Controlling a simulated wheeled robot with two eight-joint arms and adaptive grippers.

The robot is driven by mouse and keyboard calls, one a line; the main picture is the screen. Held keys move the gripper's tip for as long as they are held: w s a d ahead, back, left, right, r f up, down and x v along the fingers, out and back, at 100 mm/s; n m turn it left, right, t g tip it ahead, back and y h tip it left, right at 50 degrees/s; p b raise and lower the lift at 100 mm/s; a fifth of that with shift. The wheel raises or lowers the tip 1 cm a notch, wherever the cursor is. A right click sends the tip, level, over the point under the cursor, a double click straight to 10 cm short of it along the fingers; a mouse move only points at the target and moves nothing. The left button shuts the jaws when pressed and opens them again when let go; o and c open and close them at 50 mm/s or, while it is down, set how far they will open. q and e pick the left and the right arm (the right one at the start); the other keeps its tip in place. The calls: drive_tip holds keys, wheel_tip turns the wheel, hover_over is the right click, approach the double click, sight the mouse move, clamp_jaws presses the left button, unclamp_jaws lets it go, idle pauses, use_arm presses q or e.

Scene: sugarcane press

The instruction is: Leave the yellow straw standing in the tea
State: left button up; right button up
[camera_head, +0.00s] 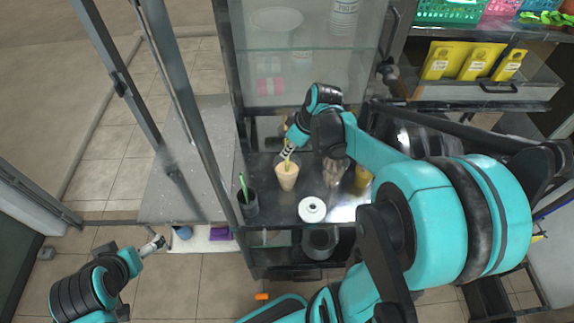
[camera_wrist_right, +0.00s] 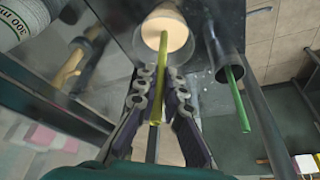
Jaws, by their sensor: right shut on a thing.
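A cup of pale tan tea (camera_head: 287,175) stands on the metal counter, and its rim and tea also show in the right wrist view (camera_wrist_right: 166,32). The yellow straw (camera_wrist_right: 160,80) is held in my right gripper (camera_wrist_right: 156,98), with its far end over or in the tea. I cannot tell how deep it sits. In the head view my right gripper (camera_head: 289,150) is just above the cup. My left gripper (camera_head: 158,243) is low at the left, far from the cup, and too small to read.
A dark cup with a green straw (camera_head: 248,203) stands left on the counter; the green straw also shows in the right wrist view (camera_wrist_right: 236,98). A round white lid-like object (camera_head: 312,209) lies near the front edge. A glass cabinet (camera_head: 300,50) rises behind. Yellow packets (camera_head: 475,62) sit at the right.

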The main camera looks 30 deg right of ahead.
drive_tip(key=shift+f+b, duration=0.75)
drive_tip(key=shift+f, duration=0.35)
drive_tip(key=o, duration=0.7)
drive_tip(key=shift+o, duration=0.2)
wheel_tip(320, 180, up, 7)
drive_tip(key=p, duration=0.5)
drive_tip(key=shift+p, duration=0.3)
